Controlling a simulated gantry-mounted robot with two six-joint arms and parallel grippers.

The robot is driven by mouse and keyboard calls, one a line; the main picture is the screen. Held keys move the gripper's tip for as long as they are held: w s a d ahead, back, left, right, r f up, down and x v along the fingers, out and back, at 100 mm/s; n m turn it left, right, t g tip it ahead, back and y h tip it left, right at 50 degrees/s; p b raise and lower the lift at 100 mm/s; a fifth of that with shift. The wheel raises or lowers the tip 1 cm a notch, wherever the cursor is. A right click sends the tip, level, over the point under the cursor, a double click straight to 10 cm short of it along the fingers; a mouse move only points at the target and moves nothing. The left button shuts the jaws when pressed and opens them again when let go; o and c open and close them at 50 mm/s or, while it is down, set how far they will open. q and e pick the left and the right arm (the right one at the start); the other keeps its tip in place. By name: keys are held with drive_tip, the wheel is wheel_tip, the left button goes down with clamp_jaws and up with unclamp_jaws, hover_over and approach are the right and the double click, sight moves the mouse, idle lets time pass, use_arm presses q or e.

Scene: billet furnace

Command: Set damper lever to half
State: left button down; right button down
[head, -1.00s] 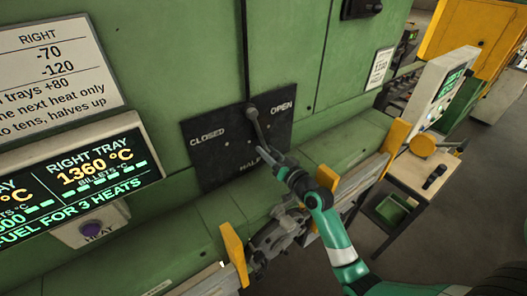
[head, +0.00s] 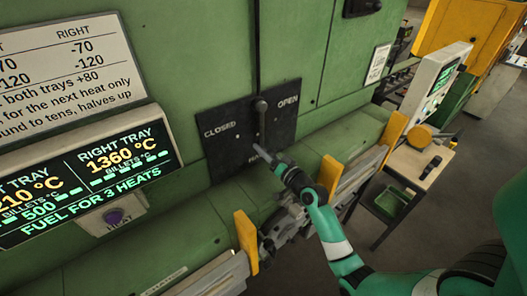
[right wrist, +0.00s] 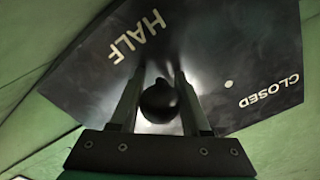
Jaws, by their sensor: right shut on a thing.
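The damper lever (head: 262,128) is a dark lever on a black plate (head: 222,155) marked CLOSED, HALF and OPEN. In the head view it hangs almost straight down from its upper round end, towards the HALF mark, which is partly hidden. My right gripper (head: 278,160) is at the lever's lower end. In the right wrist view, a round black knob (right wrist: 159,101) sits between the two fingers of my right gripper (right wrist: 158,95), which is shut on it. The HALF lettering shows just beyond the fingers and CLOSED lies to the right. My left gripper is not in view.
A display (head: 90,178) reads RIGHT TRAY 1360 °C and FUEL FOR 3 HEATS. Yellow brackets (head: 246,240) and a rail stand out below the plate. A small table (head: 420,165) is at the right.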

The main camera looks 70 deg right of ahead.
drive_tip(key=shift+c, duration=1.9)
unclamp_jaws()
drive_tip(key=shift+s, duration=0.1)
drive_tip(key=b+v, duration=0.1)
drive_tip(key=v, duration=0.9)
drive_tip(key=shift+s+a+b, duration=0.2)
drive_tip(key=shift+s+b, duration=0.1)
drive_tip(key=shift+b, duration=0.1)
drive_tip(key=shift+s+a, duration=0.25)
drive_tip(key=shift+s, duration=0.05)
